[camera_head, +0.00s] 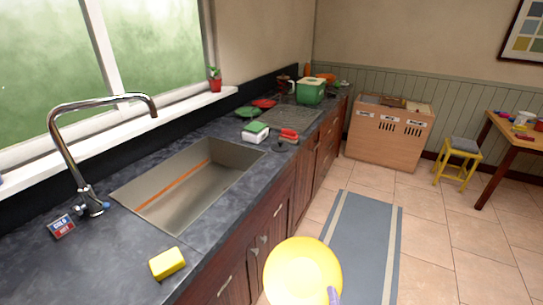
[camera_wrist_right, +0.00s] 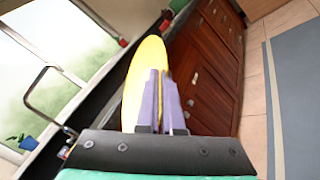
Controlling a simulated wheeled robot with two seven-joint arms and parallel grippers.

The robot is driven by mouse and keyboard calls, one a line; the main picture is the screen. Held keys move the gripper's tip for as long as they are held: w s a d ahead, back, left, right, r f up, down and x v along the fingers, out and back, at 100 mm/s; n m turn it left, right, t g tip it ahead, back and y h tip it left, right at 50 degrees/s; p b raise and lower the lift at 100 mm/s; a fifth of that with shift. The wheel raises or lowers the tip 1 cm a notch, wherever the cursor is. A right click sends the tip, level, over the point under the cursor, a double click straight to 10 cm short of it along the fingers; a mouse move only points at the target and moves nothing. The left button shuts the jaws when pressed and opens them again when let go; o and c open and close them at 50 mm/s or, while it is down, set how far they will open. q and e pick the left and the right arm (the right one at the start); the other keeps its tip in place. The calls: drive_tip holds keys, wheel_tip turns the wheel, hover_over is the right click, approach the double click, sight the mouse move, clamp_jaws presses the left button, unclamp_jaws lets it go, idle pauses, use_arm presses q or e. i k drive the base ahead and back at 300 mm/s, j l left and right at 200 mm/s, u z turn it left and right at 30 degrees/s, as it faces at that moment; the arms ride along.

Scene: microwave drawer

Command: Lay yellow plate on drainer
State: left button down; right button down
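The yellow plate (camera_head: 302,270) is held up in front of the counter at the bottom of the head view, its round face showing. It also shows in the wrist view (camera_wrist_right: 140,78), seen at a slant beside the fingers. My right gripper (camera_wrist_right: 162,92) has its purple fingers close together on the plate's edge; in the head view only a fingertip (camera_head: 333,296) shows at the plate's lower right. A flat grey ribbed surface (camera_head: 290,118), which looks like the drainer, lies on the counter beyond the sink. My left gripper is not in view.
The sink (camera_head: 205,180) is in the counter, with a tall tap (camera_head: 70,150) on its left. A yellow sponge (camera_head: 167,263) lies on the near counter. A white and green box (camera_head: 255,133) and a red item (camera_head: 289,135) stand before the ribbed surface. A green container (camera_head: 311,92) stands behind.

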sight(290, 115)
drive_tip(key=i+l+u, duration=0.45)
drive_tip(key=l+u, duration=0.25)
drive_tip(key=l, duration=0.15)
drive_tip(key=i+l+u, duration=0.1)
drive_tip(key=l+u, duration=0.15)
drive_tip(key=l, duration=0.15)
